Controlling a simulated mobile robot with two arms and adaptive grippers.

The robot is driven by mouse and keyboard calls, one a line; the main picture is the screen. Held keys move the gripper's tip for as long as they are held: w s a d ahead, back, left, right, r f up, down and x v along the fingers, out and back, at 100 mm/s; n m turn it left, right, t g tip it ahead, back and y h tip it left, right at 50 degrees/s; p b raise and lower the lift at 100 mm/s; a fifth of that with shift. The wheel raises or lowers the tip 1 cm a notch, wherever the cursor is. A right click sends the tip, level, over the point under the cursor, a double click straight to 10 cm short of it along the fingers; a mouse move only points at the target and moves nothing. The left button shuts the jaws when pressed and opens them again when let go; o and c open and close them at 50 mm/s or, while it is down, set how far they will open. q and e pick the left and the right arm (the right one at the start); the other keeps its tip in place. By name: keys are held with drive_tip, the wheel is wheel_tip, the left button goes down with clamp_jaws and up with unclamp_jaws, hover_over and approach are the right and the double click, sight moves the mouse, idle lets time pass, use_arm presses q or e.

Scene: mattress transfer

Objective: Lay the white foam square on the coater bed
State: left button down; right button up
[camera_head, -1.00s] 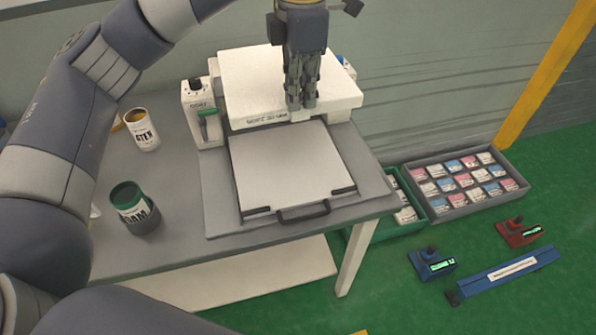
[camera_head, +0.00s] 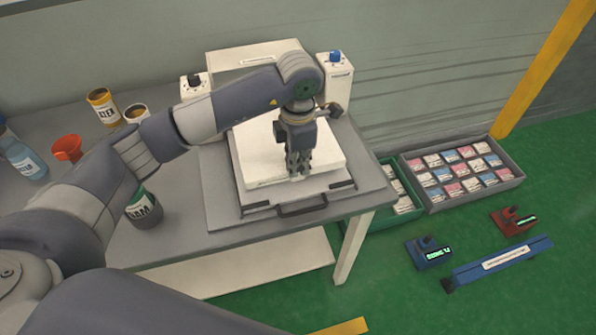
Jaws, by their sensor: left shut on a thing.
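The white foam square (camera_head: 256,158) is a thick pale slab over the coater bed (camera_head: 295,194). It covers most of the bed, and the bed's front strip with its dark handle shows below it. The slab looks roughly level and slightly turned against the bed; I cannot tell whether it touches the bed. My left gripper (camera_head: 299,175) points down and is shut on the slab's front edge, right of its middle. My left arm crosses above the slab and hides part of its back. My right gripper is not in view.
White coater posts (camera_head: 336,80) stand behind the bed. Cans, a blue-labelled bottle (camera_head: 25,160) and a red funnel (camera_head: 67,148) stand on the table's left. A grey crate (camera_head: 432,204) of small packs and a blue bar (camera_head: 502,262) lie on the green floor.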

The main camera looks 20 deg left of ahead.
sight(298, 180)
use_arm(q)
drive_tip(key=shift+f, duration=0.6)
wheel_tip(298, 180, down, 2)
drive_tip(key=shift+f+p, duration=0.25)
drive_tip(key=shift+p, duration=0.3)
drive_tip(key=shift+f, duration=0.6)
drive_tip(key=c, duration=1.8)
unclamp_jaws()
drive_tip(key=shift+r, duration=0.1)
